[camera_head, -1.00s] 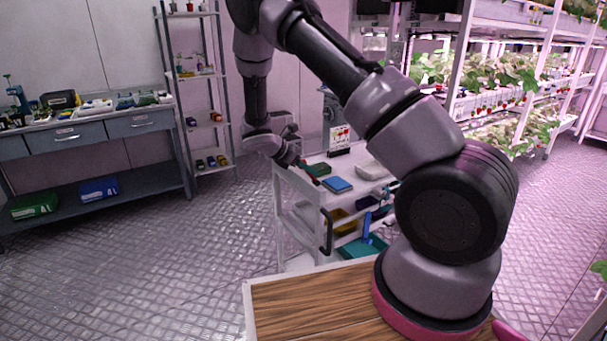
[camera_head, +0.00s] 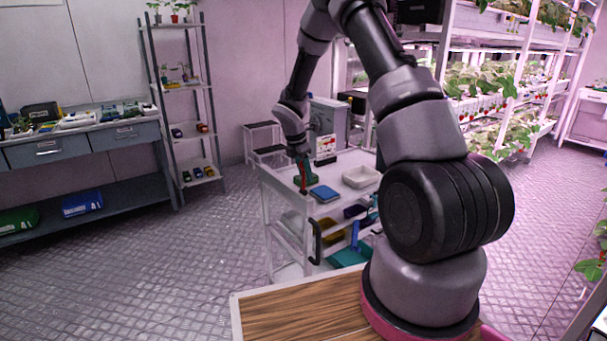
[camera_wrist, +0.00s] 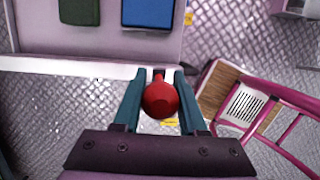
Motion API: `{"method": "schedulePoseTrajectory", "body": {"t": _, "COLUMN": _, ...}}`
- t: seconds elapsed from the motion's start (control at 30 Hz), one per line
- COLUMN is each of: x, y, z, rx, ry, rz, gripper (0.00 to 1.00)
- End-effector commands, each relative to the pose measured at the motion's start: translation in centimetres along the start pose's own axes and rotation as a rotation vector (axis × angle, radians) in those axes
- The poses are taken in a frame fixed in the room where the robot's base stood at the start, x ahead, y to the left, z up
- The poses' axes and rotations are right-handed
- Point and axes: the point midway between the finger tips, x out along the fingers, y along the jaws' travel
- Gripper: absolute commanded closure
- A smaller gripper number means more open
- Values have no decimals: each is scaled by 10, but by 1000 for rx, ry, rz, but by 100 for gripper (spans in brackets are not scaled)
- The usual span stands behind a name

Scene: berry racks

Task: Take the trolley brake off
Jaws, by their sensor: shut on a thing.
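The white trolley (camera_head: 279,186) stands beyond my wooden-topped base in the head view; its top edge also crosses the wrist view (camera_wrist: 60,65). A red round knob (camera_wrist: 160,98) sits at this edge in the wrist view, between the two teal fingers of my gripper (camera_wrist: 158,90). My gripper is shut on the knob. In the head view my gripper (camera_head: 301,158) points down at the trolley's near left edge, with a red upright piece (camera_head: 303,183) at its tip. The lower part of the lever is hidden in the wrist view.
On the trolley top are a blue box (camera_head: 324,193), a dark green box beside my gripper and a white tray (camera_head: 361,177). A black handle (camera_head: 315,242) stands out at the near side. Clear floor (camera_head: 150,260) lies to the left.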

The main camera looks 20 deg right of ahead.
Motion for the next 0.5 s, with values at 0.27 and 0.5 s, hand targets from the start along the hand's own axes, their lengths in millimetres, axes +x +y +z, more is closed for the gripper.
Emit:
{"method": "schedulePoseTrajectory", "body": {"t": 0.27, "x": 0, "y": 0, "z": 0, "rx": 0, "ry": 8, "rz": 1, "gripper": 100}}
{"method": "schedulePoseTrajectory", "body": {"t": 0.5, "x": 1, "y": 0, "z": 0, "rx": 0, "ry": 7, "rz": 0, "gripper": 30}}
